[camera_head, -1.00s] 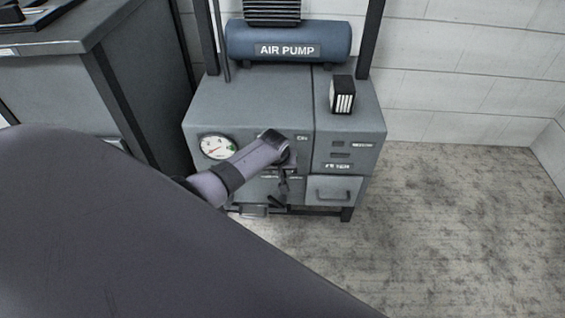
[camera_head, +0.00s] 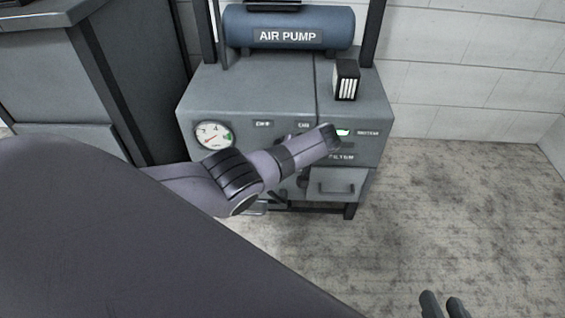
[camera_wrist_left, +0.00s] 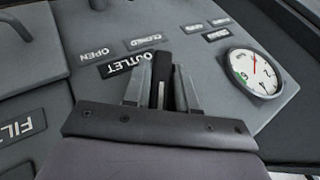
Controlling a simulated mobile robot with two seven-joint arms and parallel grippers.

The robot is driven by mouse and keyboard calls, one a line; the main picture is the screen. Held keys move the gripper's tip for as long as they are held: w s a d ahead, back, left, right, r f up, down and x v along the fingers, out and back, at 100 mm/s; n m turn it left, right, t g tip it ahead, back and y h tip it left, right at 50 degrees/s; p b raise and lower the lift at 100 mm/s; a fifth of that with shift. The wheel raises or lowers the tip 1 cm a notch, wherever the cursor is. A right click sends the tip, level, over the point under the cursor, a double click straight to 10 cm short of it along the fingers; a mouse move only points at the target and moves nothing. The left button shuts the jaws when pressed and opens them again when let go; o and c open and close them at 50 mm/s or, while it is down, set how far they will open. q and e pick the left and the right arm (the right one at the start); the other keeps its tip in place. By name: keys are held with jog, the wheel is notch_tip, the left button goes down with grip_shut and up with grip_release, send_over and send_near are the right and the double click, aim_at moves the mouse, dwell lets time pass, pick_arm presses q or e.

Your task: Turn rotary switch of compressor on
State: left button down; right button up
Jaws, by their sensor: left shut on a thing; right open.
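The compressor (camera_head: 250,95), a grey cabinet under a blue tank marked AIR PUMP (camera_head: 290,28), stands ahead. My left arm crosses its front and hides the left gripper and part of the panel in the head view. In the left wrist view my left gripper (camera_wrist_left: 164,78) is shut on a dark handle (camera_wrist_left: 162,68) beside the OUTLET label (camera_wrist_left: 127,63). OPEN and CLOSED labels are close by. I cannot tell whether this handle is the rotary switch. My right gripper (camera_head: 445,305) is open at the lower right, away from the compressor.
A round gauge (camera_head: 214,136) is on the panel's left; it also shows in the left wrist view (camera_wrist_left: 254,73). A drawer (camera_head: 338,184) is at lower right. A dark cabinet (camera_head: 90,85) stands to the left. The floor at right is clear.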

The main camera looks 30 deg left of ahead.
jog(key=shift+a, duration=0.2)
dwell(0.3)
pick_arm(q)
jog(key=c, duration=1)
grip_release()
jog(key=shift+d+r, duration=0.2)
jog(key=shift+r, duration=0.1)
jog(key=p+v, duration=0.3)
jog(key=v, duration=0.3)
jog(key=shift+d+p, duration=0.2)
jog(key=shift+p, duration=0.2)
pick_arm(e)
jog(key=shift+s+d+r+n+h, duration=0.15)
jog(key=shift+s+d+r+h, duration=0.15)
jog(key=shift+d, duration=0.5)
jog(key=shift+s+d+r+n+h, duration=0.1)
jog(key=shift+s+d+n+h, duration=0.1)
jog(key=shift+d+h, duration=0.4)
jog(key=shift+d, duration=0.1)
